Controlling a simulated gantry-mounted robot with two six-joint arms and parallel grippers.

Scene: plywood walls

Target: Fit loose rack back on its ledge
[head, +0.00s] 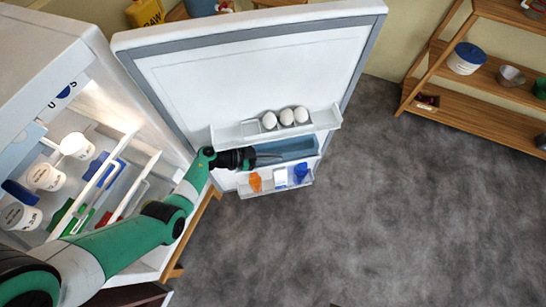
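The fridge door (235,80) stands wide open, its inner face toward me. A white rack (233,132) with several white eggs (287,117) runs across the door and looks slightly slanted. Below it is a translucent blue bin or rack (298,146). A lower door rack (256,190) holds an orange item, a white item and a blue item. I cannot tell for sure which rack is loose. My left gripper (266,158) is at the left end of the blue piece, below the egg rack; its fingertips are small and I cannot tell whether they hold anything. My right gripper is out of view.
The open fridge (55,55) at left holds white tubs (45,177) and coloured items on its shelves. A wooden shelf unit (470,105) with tubs and bowls stands at the upper right. The grey floor (370,200) between is clear. A yellow container (145,12) is behind the door.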

